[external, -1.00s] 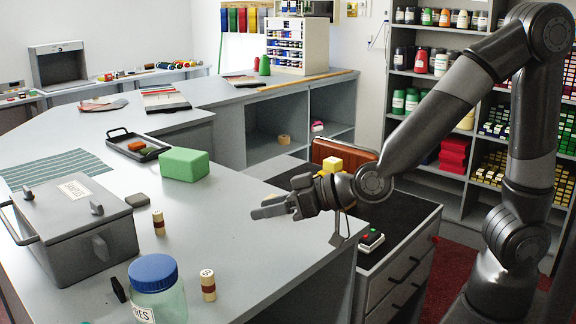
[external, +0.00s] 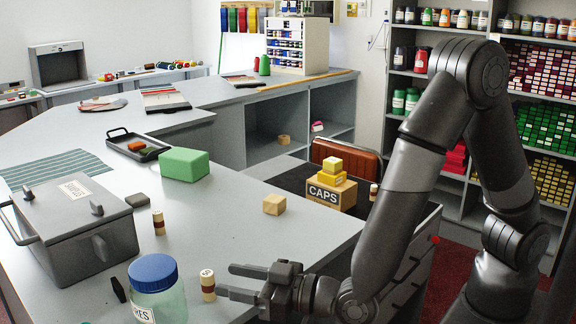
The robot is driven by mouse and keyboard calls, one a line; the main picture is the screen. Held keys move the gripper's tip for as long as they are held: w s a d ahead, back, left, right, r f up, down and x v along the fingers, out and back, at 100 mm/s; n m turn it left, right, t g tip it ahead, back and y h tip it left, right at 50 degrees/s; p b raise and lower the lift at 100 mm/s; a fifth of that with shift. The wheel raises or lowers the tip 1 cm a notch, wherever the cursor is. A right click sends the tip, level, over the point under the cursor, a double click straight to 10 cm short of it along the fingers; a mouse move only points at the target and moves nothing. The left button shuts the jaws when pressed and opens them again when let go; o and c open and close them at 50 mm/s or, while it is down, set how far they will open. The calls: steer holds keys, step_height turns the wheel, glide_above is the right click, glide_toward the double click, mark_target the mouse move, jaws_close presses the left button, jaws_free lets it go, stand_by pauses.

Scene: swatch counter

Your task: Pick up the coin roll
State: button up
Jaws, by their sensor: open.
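A small coin roll (external: 208,285), a pale upright cylinder with a dark red band and a mark on its top, stands on the grey counter beside the blue-lidded jar. A similar banded roll (external: 158,222) stands farther back by the grey box; I cannot tell which one is meant. My gripper (external: 235,281) is open and low over the counter, just right of the nearer roll. Its fingers point left toward that roll, with the lower fingertip very near it. Whether they touch is unclear. Nothing shows between the fingers.
The jar (external: 158,296) stands close left of the nearer roll, with a small black object (external: 118,289) beyond it. A lidded grey metal box (external: 75,238) stands at left. A wooden cube (external: 274,205) and green block (external: 184,164) lie farther back. The middle counter is clear.

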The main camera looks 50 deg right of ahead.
mark_target(206, 273)
steer(key=x, duration=0.5)
steer(key=shift+w+a, duration=0.25)
steer(key=shift+a, duration=0.15)
jaws_close()
